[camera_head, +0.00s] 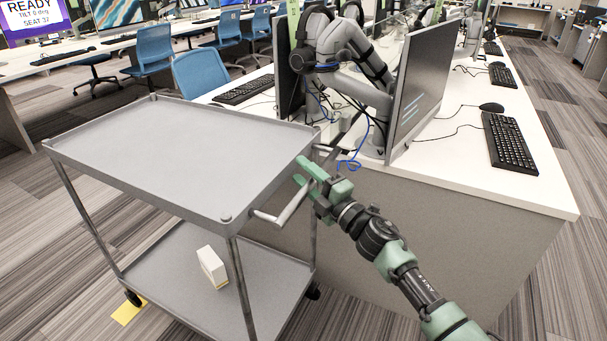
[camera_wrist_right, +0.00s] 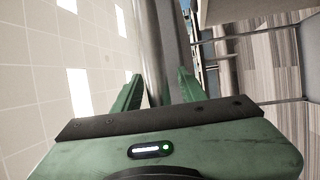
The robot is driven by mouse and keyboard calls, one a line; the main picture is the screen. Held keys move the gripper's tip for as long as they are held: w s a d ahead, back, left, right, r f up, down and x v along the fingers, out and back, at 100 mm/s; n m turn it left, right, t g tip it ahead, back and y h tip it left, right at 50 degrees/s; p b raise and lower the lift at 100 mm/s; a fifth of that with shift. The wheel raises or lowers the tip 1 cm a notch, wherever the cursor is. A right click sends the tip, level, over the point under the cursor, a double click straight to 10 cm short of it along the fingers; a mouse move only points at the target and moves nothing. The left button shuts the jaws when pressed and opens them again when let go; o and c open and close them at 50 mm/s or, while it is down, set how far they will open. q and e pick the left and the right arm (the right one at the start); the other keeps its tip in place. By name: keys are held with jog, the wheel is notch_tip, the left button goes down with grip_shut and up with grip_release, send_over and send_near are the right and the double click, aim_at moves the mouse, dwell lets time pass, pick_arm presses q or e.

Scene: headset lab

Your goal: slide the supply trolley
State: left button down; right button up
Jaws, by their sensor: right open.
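The grey two-shelf supply trolley (camera_head: 180,150) stands on the floor at left and centre in the head view, beside the white desk's end. Its tubular push handle (camera_head: 293,209) sticks out from the trolley's right end. My right gripper (camera_head: 303,172), green, is at this handle with its jaws open. In the right wrist view a grey bar (camera_wrist_right: 155,50), seemingly the handle, passes between the two open fingers (camera_wrist_right: 158,82). Contact with the fingers cannot be told. My left gripper is not in view.
A small white box (camera_head: 212,266) stands on the trolley's lower shelf. The desk (camera_head: 440,190) bears a monitor, keyboards, cables and a grey robot arm close to the trolley. A yellow floor mark (camera_head: 129,311) lies near a wheel. Blue chairs (camera_head: 200,73) stand behind. Carpet at left is clear.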

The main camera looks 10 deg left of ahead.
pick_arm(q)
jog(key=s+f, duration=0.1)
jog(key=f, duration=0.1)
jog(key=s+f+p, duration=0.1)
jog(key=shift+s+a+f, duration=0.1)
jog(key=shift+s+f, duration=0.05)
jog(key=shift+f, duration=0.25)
pick_arm(e)
jog(key=v, duration=0.7)
jog(key=shift+s+d, duration=0.25)
jog(key=shift+f, duration=0.15)
